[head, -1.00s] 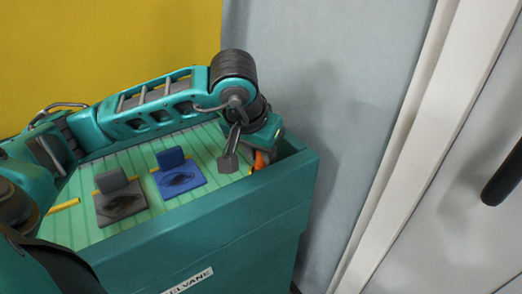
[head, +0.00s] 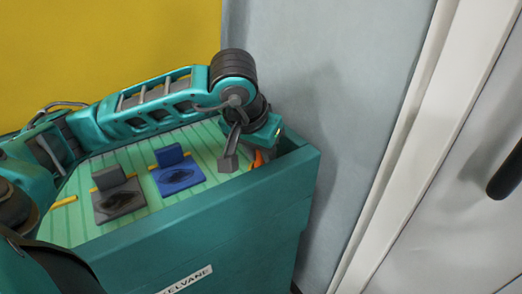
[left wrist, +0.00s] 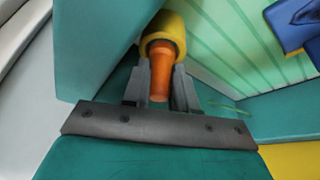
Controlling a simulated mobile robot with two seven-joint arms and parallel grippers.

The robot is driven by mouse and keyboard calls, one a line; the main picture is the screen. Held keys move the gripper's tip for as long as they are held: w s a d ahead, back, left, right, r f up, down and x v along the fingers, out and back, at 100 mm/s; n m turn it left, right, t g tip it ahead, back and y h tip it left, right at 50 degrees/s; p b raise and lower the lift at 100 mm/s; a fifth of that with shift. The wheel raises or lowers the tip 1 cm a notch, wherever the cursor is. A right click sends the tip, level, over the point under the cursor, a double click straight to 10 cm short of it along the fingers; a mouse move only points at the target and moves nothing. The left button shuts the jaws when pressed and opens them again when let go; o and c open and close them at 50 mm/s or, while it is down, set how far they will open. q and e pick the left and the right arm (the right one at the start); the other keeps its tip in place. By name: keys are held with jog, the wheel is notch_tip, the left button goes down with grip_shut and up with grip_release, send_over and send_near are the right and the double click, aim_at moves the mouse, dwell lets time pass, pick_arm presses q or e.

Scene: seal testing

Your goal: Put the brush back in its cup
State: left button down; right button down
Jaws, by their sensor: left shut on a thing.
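My left gripper (left wrist: 161,78) is shut on the orange handle of the brush (left wrist: 160,62), with one grey finger on each side. A yellow ring, which looks like the rim of the cup (left wrist: 168,24), surrounds the far part of the handle in the left wrist view. How deep the brush sits in it, and its bristles, are hidden. In the head view the gripper points down at the right end of the teal bench, and a bit of the orange handle (head: 257,159) shows below it. My right gripper is not in view.
The bench (head: 190,245) has a raised teal wall around a green slatted top. A grey block (head: 119,202) and a blue block (head: 178,177) on flat bases stand left of the gripper. A yellow strip (head: 64,202) lies farther left. A grey wall (head: 330,140) rises beyond the right end.

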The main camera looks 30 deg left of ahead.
pick_arm(q)
jog(key=shift+f, duration=0.1)
dwell(0.3)
jog(key=c, duration=0.8)
grip_release()
jog(key=shift+f, duration=0.1)
